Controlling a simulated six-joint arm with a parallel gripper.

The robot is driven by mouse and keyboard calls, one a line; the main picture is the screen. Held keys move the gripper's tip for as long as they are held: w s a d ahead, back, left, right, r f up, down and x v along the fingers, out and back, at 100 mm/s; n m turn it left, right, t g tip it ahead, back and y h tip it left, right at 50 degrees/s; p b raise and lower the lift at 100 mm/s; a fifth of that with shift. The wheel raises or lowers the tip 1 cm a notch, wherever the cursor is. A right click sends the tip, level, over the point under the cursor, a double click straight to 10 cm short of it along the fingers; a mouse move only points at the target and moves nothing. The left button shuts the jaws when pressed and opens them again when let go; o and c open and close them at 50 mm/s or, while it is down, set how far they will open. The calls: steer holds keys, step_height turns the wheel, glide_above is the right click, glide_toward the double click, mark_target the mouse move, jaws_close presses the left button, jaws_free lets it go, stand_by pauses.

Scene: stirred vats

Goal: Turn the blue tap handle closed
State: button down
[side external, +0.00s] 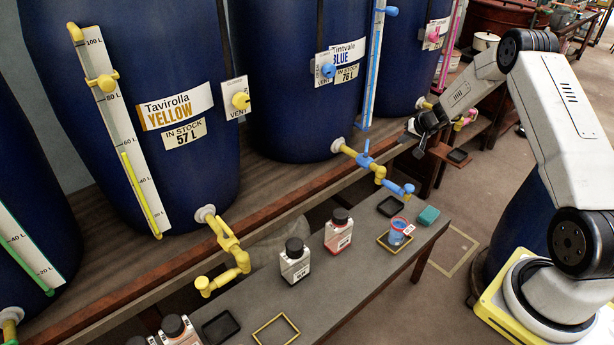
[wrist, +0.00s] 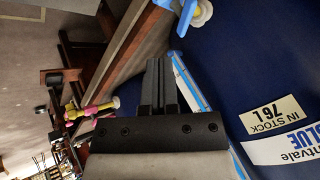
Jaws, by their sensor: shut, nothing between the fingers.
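The blue tap handle (side external: 365,147) sits on the yellow tap (side external: 378,170) at the foot of the vat labelled Tintvale Blue (side external: 285,60). The tap's spout ends in a blue tip (side external: 408,188). In the wrist view part of the blue handle (wrist: 180,8) shows at the top edge, cut off by the frame, beside a pale round fitting. My gripper (side external: 418,150) is to the right of the handle, apart from it, near the shelf edge. In the wrist view my gripper (wrist: 160,68) has its fingers together, with nothing between them.
A cup (side external: 397,232) with blue in it stands on a yellow-edged mat below the blue spout. A teal sponge (side external: 428,215), black tray (side external: 390,206) and bottles (side external: 339,232) share the bench. A pink tap (wrist: 95,110) lies beyond my gripper. The wooden shelf edge (side external: 300,208) runs behind the bench.

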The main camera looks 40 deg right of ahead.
mark_target(367, 151)
steer(key=shift+d+f, duration=0.1)
steer(key=shift+d, duration=0.25)
steer(key=shift+f, duration=0.15)
steer(key=shift+x, duration=4.8)
steer(key=shift+w+a, duration=0.6)
steer(key=shift+w, duration=0.25)
steer(key=shift+w+a, duration=0.65)
steer(key=shift+w, duration=0.15)
steer(key=shift+w+a+m+h, duration=0.1)
steer(key=shift+a+m+h, duration=0.2)
steer(key=shift+m+h, duration=0.35)
steer(key=shift+w+a, duration=0.15)
steer(key=shift+a, duration=0.25)
steer(key=shift+w+a, duration=0.3)
steer(key=shift+a, duration=0.15)
steer(key=shift+w+a, duration=0.2)
